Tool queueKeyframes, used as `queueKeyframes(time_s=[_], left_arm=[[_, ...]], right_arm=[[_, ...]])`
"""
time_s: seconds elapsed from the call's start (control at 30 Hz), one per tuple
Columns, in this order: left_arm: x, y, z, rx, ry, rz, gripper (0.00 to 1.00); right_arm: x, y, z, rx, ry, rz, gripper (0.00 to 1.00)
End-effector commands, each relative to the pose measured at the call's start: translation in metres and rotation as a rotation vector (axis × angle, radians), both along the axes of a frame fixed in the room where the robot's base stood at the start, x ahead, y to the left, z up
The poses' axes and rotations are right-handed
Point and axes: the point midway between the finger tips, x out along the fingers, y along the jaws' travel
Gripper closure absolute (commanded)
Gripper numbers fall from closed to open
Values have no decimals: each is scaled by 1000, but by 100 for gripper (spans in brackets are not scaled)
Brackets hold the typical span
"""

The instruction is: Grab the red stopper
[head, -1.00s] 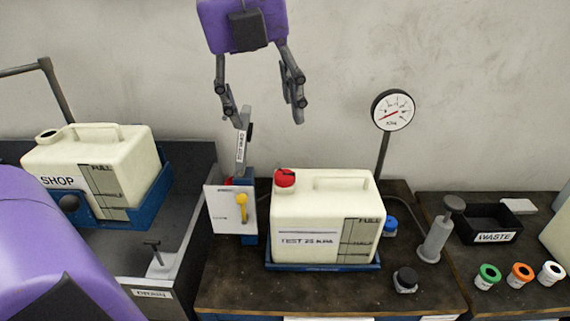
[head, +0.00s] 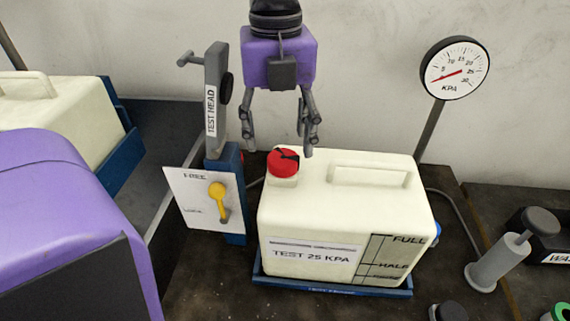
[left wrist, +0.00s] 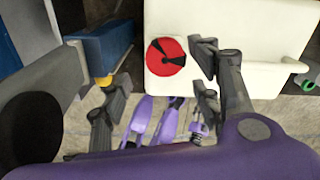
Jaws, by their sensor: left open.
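The red stopper (head: 284,162) sits in the top left corner of the cream "TEST 25 KPA" canister (head: 322,222). It has a black mark on its top. My left gripper (head: 279,146) is open and empty, pointing down, with its fingers spread above and around the stopper's place in the head view. In the left wrist view the red stopper (left wrist: 167,60) shows between the fingers, nearer the right finger, with no clear contact. I cannot tell the exact height gap. My right gripper is not in view.
The grey test head (head: 215,95) on its blue post, with a yellow lever (head: 218,198), stands close left of the canister. A pressure gauge (head: 455,68) stands behind right. A grey pump-like cylinder (head: 498,262) is at right. Another cream canister (head: 55,115) is at left.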

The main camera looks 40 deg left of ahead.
Motion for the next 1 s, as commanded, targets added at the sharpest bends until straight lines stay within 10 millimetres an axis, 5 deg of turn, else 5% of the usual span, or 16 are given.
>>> queueKeyframes(time_s=[0.3,0.6,1.0], left_arm=[[4,0,-45,2,2,0,43],[5,0,-48,1,-1,0,43],[5,0,-48,1,-1,0,89]], right_arm=[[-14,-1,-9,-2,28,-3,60],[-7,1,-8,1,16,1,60],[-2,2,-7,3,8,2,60]])
